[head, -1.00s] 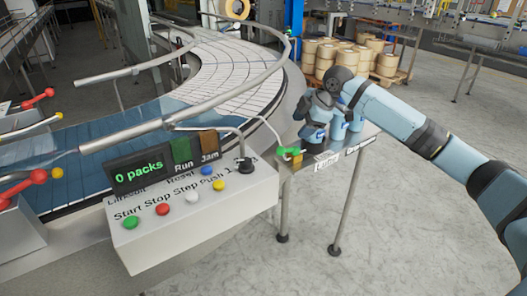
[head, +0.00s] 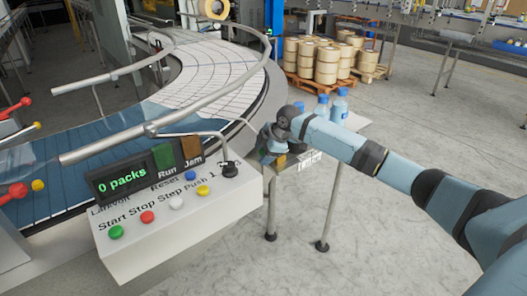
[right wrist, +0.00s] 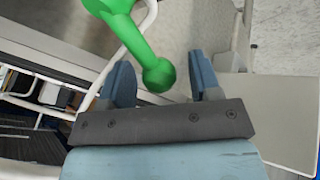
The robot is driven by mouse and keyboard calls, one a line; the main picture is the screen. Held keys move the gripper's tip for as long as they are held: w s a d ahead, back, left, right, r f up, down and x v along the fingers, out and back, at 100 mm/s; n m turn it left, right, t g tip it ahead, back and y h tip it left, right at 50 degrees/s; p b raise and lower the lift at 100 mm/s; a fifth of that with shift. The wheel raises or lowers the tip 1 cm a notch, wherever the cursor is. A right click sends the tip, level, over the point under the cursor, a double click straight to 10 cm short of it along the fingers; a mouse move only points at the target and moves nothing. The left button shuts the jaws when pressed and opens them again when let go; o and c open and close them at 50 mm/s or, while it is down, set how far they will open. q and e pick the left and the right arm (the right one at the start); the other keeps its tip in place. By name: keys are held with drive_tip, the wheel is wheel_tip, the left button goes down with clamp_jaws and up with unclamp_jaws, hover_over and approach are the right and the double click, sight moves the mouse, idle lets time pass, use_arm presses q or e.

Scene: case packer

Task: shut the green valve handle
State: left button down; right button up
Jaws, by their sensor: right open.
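The green valve handle (right wrist: 143,45) shows large in the right wrist view, a bar with a round knob at its lower end. The knob lies between the two separated fingers of my right gripper (right wrist: 160,78); I cannot tell whether either finger touches it. In the head view my right gripper (head: 268,145) is over the valve at the near left end of the small table, and it hides most of the handle. The yellow valve body (head: 280,161) shows just below it. My left gripper is not in view.
A control box (head: 180,222) with coloured buttons and a "0 packs" display stands left of the valve. Blue-capped bottles (head: 339,107) stand on the table behind my right arm. A curved conveyor (head: 215,62) runs behind. Open floor lies to the right.

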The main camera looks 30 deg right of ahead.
clamp_jaws()
